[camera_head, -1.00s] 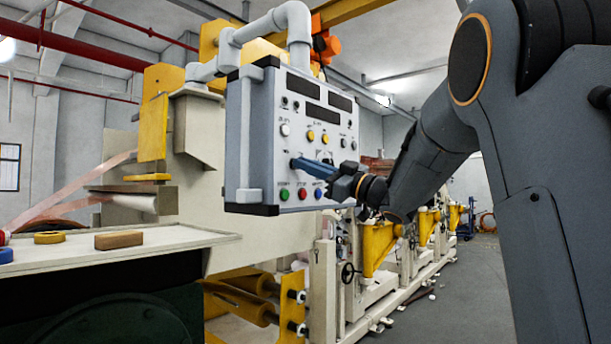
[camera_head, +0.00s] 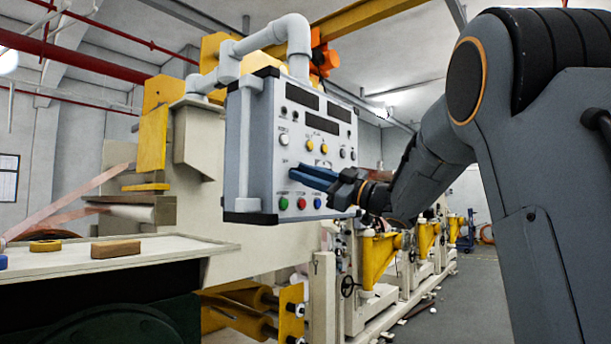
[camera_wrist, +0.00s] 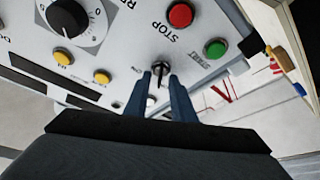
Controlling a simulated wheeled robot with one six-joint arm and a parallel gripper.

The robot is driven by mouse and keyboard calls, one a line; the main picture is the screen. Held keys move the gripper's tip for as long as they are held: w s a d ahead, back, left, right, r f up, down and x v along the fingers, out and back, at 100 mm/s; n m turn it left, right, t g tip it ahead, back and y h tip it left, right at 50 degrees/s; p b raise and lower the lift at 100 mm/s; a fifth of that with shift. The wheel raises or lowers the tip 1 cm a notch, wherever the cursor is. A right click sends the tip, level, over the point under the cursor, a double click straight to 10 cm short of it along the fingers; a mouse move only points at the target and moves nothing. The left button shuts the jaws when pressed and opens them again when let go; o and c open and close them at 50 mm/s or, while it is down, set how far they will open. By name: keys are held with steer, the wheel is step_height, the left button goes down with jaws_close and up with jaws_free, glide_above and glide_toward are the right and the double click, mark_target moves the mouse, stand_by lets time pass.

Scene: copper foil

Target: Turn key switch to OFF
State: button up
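The key switch (camera_wrist: 160,69) shows in the wrist view as a small dark key in a round collar, beside an "ON" mark on the grey control panel (camera_head: 258,112). My gripper (camera_wrist: 160,78) has its two blue fingers on either side of the key, with a visible gap between them. Whether either finger touches the key is not clear. In the head view my gripper (camera_head: 292,173) points at the lower left of the panel face, and its fingers hide the key.
Near the key are a red STOP button (camera_wrist: 180,15), a green START button (camera_wrist: 215,48), yellow buttons (camera_wrist: 102,76) and a black knob (camera_wrist: 68,18). A table (camera_head: 190,242) with a tan block (camera_head: 116,249) stands at the left.

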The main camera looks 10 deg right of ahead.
steer(key=b+v, duration=0.1)
steer(key=v, duration=0.7)
steer(key=shift+b, duration=0.35)
steer(key=shift+w, duration=0.1)
